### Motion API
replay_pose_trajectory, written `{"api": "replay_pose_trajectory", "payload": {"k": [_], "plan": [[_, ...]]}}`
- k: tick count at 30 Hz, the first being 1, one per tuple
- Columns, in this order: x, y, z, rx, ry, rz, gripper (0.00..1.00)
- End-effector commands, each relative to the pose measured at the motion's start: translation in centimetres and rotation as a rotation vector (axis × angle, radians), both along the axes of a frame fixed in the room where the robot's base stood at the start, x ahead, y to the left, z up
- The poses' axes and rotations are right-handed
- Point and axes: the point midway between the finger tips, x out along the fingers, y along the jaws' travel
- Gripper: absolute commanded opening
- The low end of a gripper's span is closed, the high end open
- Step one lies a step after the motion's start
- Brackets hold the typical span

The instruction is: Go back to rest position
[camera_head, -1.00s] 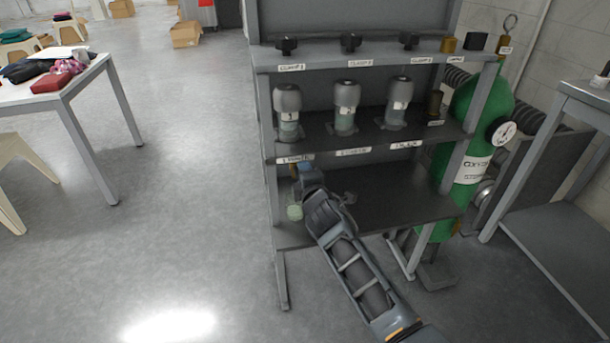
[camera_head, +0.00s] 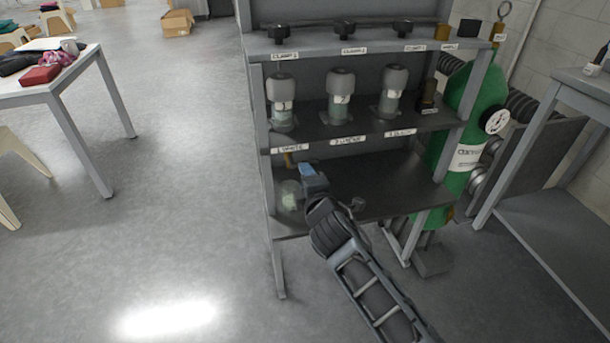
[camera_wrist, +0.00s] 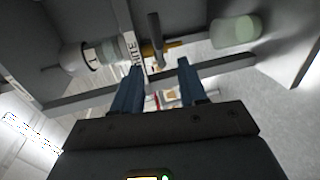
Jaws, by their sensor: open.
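My gripper (camera_head: 308,172) is at the left part of the rack's lower shelf, below the label of the middle shelf. In the wrist view its two blue fingers (camera_wrist: 155,84) are apart with nothing held between them. A pale, translucent greenish jar (camera_head: 289,196) stands on the lower shelf, just left of my gripper. What looks like the same jar shows at the upper right of the wrist view (camera_wrist: 236,32), apart from the fingers.
The grey rack (camera_head: 352,146) holds several grey-capped jars (camera_head: 340,92) on its middle shelf and black clamps (camera_head: 344,31) on top. A green oxygen cylinder (camera_head: 470,110) and a grey table (camera_head: 560,190) stand right. A white table (camera_head: 60,95) stands left. Open floor (camera_head: 180,200) lies between.

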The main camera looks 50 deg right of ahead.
Motion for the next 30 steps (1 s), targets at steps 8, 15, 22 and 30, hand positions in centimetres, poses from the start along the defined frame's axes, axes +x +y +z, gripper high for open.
{"api": "replay_pose_trajectory", "payload": {"k": [8, 15, 22, 30], "plan": [[0.0, 0.0, 0.0, 0.000, 0.000, 0.000, 0.42], [-0.1, 0.1, -0.1, 0.004, -0.002, 0.003, 0.42], [-4.7, 4.3, -2.0, 0.143, -0.048, 0.066, 0.42], [-14.8, 11.8, -2.8, 0.474, -0.150, 0.163, 0.42]]}}
